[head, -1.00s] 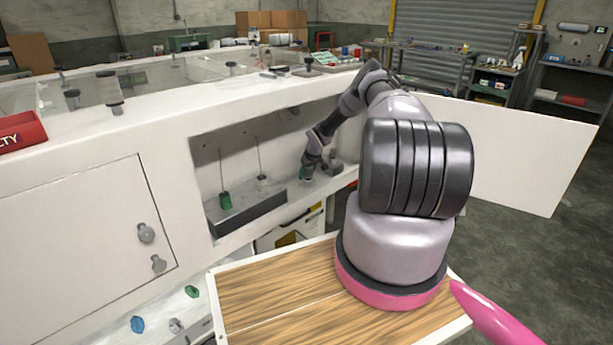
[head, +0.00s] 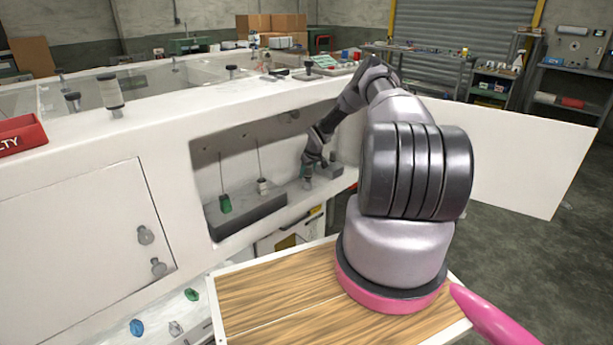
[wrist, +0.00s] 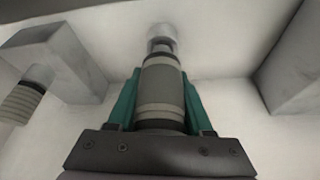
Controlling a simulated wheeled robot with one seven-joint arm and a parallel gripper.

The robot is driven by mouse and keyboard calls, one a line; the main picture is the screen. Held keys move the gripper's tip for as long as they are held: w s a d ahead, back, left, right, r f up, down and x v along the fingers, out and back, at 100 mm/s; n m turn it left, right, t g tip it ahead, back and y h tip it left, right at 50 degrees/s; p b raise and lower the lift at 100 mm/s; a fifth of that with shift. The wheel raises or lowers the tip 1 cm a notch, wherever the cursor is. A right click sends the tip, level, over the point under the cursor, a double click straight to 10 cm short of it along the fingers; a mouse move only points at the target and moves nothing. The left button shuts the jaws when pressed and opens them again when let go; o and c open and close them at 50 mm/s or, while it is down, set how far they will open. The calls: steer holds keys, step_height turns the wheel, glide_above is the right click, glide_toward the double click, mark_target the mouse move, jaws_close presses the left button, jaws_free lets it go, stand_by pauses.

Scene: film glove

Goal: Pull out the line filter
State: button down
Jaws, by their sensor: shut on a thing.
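My gripper (head: 308,172) reaches into the open recess in the white cabinet, near its right end. In the wrist view its green fingers (wrist: 160,100) are shut on a grey cylinder with pale bands, which looks like the line filter (wrist: 160,88). The filter lies lengthwise between the fingers. Its narrow far end meets a pale round fitting (wrist: 162,36) on the white surface; I cannot tell whether it is still seated there. In the head view the gripper hides most of the filter.
Grey blocks stand left (wrist: 62,62) and right (wrist: 295,65) of the filter; a threaded fitting (wrist: 24,98) is by the left one. An open white door (head: 510,150) is at right.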

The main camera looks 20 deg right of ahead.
steer(key=shift+r, duration=1.25)
steer(key=shift+r, duration=0.1)
